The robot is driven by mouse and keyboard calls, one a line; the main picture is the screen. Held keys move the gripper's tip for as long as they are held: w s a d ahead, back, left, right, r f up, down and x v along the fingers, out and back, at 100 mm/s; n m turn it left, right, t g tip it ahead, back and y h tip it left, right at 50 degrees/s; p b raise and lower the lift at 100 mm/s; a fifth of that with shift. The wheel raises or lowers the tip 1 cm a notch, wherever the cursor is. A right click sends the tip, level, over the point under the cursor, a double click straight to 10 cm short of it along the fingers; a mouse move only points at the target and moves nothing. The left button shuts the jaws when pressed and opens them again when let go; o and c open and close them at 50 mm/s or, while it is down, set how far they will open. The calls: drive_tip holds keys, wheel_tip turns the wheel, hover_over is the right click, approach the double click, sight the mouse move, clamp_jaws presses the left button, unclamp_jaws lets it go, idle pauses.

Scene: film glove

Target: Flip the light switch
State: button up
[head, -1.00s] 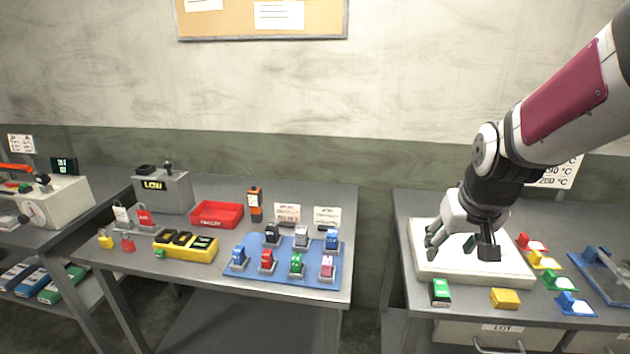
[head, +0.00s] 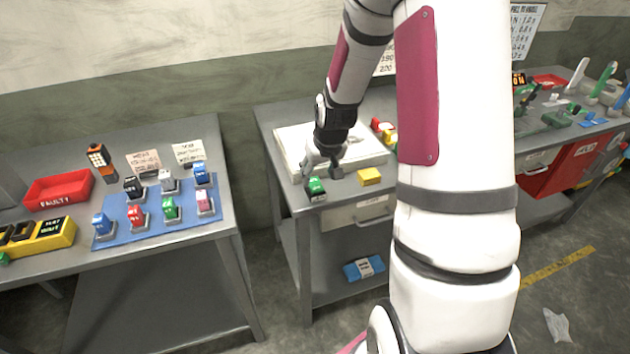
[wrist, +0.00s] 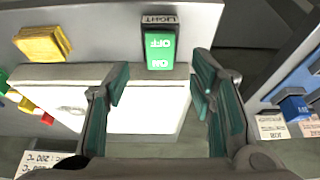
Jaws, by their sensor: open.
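The light switch (head: 316,188) is a green rocker on a black base at the front left of the right-hand table. In the wrist view the switch (wrist: 160,48) shows ON and OFF lettering and a LIGHT label, upside down. My gripper (head: 323,172) hangs over the table's front edge, close behind the switch. In the wrist view its open fingers (wrist: 160,82) are spread to either side of the line toward the switch, with nothing between them. I cannot tell whether a finger touches it.
A white slab (head: 290,145) lies under and behind my gripper. A yellow block (head: 370,176) sits right of the switch. Left across a gap, another table has a blue mat (head: 150,228) with several small coloured switches. A blue packet (head: 363,268) lies on the lower shelf.

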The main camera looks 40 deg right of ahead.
sight(315, 185)
drive_tip(key=shift+x, duration=2.65)
drive_tip(key=shift+c, duration=0.2)
